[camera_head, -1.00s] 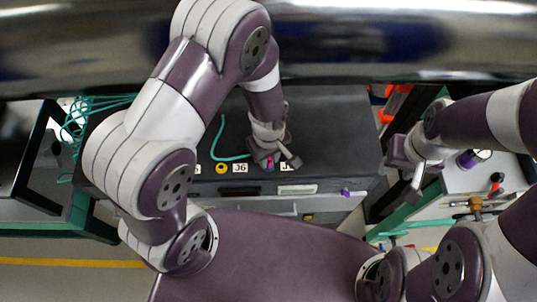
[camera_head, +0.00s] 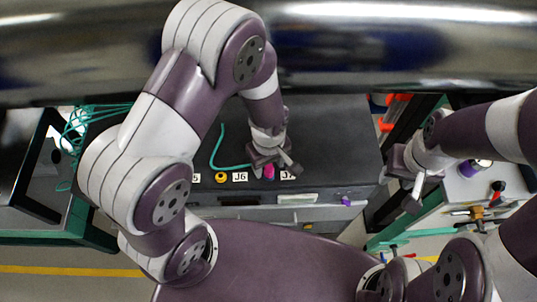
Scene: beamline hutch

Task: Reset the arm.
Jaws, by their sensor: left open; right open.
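My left gripper (camera_head: 273,162) is open over the front part of the dark cabinet top (camera_head: 330,140), close to a small magenta piece (camera_head: 269,172). I cannot tell whether the jaws touch this piece. A yellow round piece (camera_head: 221,177) sits to its left beside a label reading J6 (camera_head: 240,177). Another label (camera_head: 287,176) is partly hidden by the gripper. A teal cable (camera_head: 218,150) lies on the top, left of the gripper. My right gripper (camera_head: 407,185) is open and empty, between the cabinet and the right-hand bench.
A large shiny metal cylinder (camera_head: 370,45) spans the back above the cabinet. The right bench (camera_head: 455,205) holds a purple-topped can and several small tools. A dark and teal bench (camera_head: 40,215) with coiled teal cables (camera_head: 85,125) stands at the left.

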